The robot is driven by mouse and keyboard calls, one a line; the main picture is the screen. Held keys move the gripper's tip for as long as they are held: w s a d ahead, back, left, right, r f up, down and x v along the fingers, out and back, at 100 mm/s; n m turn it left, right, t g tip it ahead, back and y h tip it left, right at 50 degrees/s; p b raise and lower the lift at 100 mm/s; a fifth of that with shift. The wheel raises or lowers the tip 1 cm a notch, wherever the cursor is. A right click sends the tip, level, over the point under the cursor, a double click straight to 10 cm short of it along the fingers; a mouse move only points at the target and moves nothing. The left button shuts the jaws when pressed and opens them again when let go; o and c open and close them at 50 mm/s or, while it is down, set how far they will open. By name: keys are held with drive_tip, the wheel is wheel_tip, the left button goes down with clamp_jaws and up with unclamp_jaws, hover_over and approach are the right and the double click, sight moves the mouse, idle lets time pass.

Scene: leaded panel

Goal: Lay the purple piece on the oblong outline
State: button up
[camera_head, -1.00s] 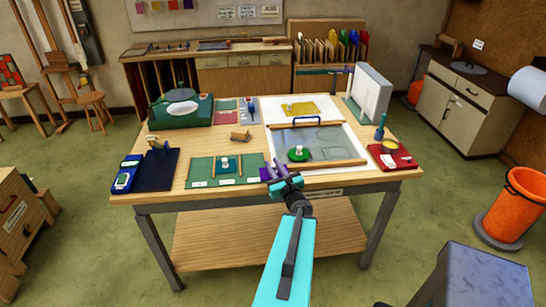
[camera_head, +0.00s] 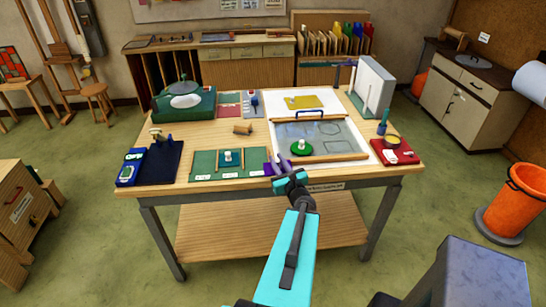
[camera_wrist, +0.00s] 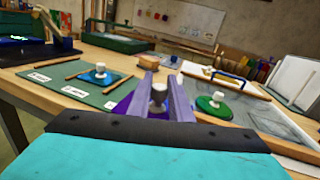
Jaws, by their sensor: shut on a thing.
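The purple piece (camera_head: 268,168) is at the table's front edge, between the green mat and the panel. It also shows in the wrist view (camera_wrist: 124,106), partly hidden by the fingers. My gripper (camera_head: 279,160) is shut on its pale knob (camera_wrist: 158,94), with a finger on either side. Whether the piece touches the table is unclear. The grey panel (camera_head: 345,138) lies right of my gripper and bears faint outlines. I cannot tell clearly which is the oblong one. A round green piece with a white knob (camera_head: 301,150) lies on the panel's left part.
The green mat (camera_head: 203,163) left of my gripper holds a blue piece with a white knob (camera_head: 228,158) between wooden strips. A wooden strip (camera_head: 330,158) runs along the panel's near edge. A blue handle (camera_head: 317,112) stands at its far edge. A red tray (camera_head: 398,157) lies at right.

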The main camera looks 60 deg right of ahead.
idle(0.3)
